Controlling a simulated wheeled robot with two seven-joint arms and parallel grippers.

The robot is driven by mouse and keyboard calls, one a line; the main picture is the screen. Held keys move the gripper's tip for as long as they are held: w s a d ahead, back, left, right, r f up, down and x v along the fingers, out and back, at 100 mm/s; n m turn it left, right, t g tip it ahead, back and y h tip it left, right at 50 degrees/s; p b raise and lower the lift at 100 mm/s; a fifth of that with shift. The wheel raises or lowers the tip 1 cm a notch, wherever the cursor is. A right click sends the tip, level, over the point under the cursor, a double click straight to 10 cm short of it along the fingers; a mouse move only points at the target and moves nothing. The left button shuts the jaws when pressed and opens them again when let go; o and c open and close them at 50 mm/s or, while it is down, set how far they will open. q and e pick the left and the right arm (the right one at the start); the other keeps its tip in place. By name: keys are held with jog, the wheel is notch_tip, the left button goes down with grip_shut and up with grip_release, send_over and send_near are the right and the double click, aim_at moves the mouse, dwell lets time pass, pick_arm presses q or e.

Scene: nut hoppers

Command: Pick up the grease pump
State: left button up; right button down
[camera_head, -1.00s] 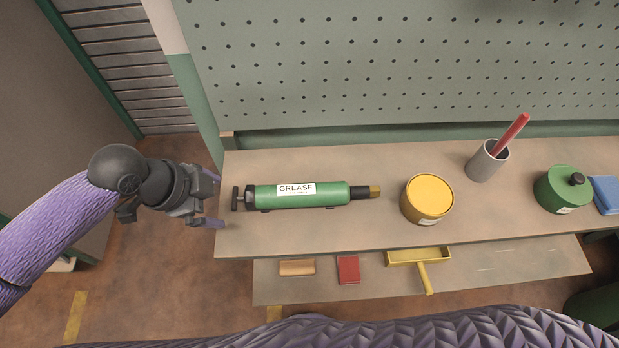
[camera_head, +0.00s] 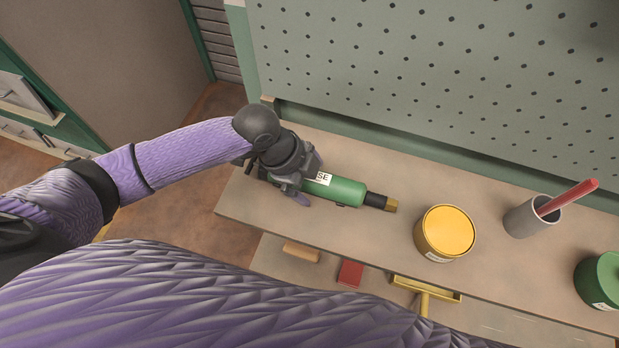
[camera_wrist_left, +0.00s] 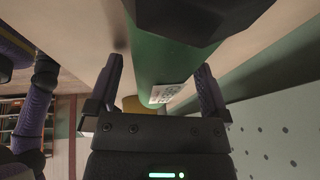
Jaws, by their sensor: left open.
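The grease pump (camera_head: 346,191) is a green cylinder with a white label and a dark nozzle with a brass tip. It lies on its side on the workbench shelf. My left gripper (camera_head: 305,187) is over its left half and hides part of the label and the handle end. In the left wrist view the green barrel (camera_wrist_left: 158,62) runs between the two open fingers of the left gripper (camera_wrist_left: 158,85), one on each side. I cannot tell whether the fingers touch it. My right gripper is not in view.
A yellow tin (camera_head: 445,232) stands right of the pump on the bench top (camera_head: 390,225). Further right are a grey cup (camera_head: 524,218) with a red stick and a green can (camera_head: 600,280). A pegboard (camera_head: 430,80) rises behind. A lower shelf holds a red block (camera_head: 350,273) and a yellow scoop (camera_head: 425,290).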

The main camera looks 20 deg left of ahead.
pick_arm(q)
jog(key=shift+f, duration=0.25)
dwell(0.5)
grip_shut()
dwell(0.4)
